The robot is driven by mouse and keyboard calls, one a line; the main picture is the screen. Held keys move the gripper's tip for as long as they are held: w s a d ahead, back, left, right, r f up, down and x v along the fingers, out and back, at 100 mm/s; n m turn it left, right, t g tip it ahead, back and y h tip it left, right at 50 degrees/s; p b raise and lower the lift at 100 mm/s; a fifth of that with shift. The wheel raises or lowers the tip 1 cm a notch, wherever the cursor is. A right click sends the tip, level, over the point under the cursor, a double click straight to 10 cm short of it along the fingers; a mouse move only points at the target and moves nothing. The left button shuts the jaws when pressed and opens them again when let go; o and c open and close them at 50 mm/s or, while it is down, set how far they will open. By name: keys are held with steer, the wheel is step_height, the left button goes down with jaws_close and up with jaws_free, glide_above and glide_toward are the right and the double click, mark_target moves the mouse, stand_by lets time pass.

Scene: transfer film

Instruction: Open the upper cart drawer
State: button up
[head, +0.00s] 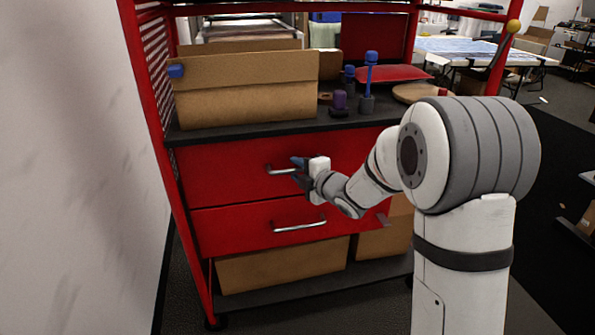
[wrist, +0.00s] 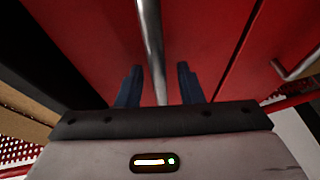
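The red cart's upper drawer (head: 225,170) is flush with the cart front and looks closed. Its silver bar handle (head: 280,171) is partly covered by my gripper (head: 299,172) in the head view. In the wrist view the upper handle (wrist: 151,40) runs between the two dark fingers of my gripper (wrist: 158,88). The fingers are apart, with a gap visible on each side of the bar. The lower drawer (head: 235,227) below has its own silver handle (head: 298,225), which also shows at the right of the wrist view (wrist: 298,66).
A cardboard box (head: 245,92), a blue-handled tool (head: 370,75) and other small items stand on the cart's dark top. More cardboard boxes (head: 280,265) sit on the bottom shelf. A white wall (head: 70,170) stands close on the left.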

jaws_close()
